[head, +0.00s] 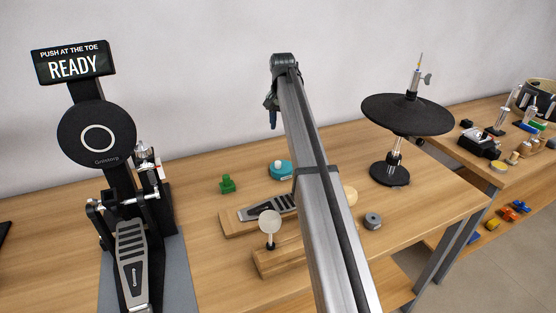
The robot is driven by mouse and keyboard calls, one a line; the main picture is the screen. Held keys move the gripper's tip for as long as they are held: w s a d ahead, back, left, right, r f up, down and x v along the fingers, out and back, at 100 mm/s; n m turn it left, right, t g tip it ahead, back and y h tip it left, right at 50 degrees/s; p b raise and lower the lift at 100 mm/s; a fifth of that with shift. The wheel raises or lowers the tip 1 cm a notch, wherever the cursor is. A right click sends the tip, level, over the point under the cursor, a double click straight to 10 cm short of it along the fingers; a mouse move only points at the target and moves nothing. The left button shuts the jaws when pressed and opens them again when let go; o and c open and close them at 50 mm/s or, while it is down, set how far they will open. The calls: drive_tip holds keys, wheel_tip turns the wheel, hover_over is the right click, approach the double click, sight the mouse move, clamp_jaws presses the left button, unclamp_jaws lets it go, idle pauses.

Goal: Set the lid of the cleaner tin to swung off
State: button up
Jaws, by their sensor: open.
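A round teal tin (277,174), which looks like the cleaner tin, sits on the wooden table toward the back, just left of my arm's grey link. A small pale round part shows on its top. At this size I cannot tell whether its lid is on or swung aside. My gripper (272,119) shows only in small part, as a dark piece hanging beside the top end of the arm, above and beyond the tin in the picture. It is open, with nothing seen in it. Much of it is hidden behind the arm link.
A green knobbed piece (227,184) sits left of the tin. A pedal board (240,221) and a wooden block with a pale beater (269,222) lie in front. A large pedal (131,262) with a READY sign stands left; a hi-hat cymbal (408,114) stands right. A grey round piece (372,221) lies near the right edge.

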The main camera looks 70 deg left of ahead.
sight(278, 162)
drive_tip(key=shift+h, duration=0.5)
drive_tip(key=f, duration=0.4)
drive_tip(key=s+f, duration=0.1)
drive_tip(key=f, duration=0.9)
drive_tip(key=shift+s+d, duration=0.25)
drive_tip(key=shift+s, duration=0.05)
clamp_jaws()
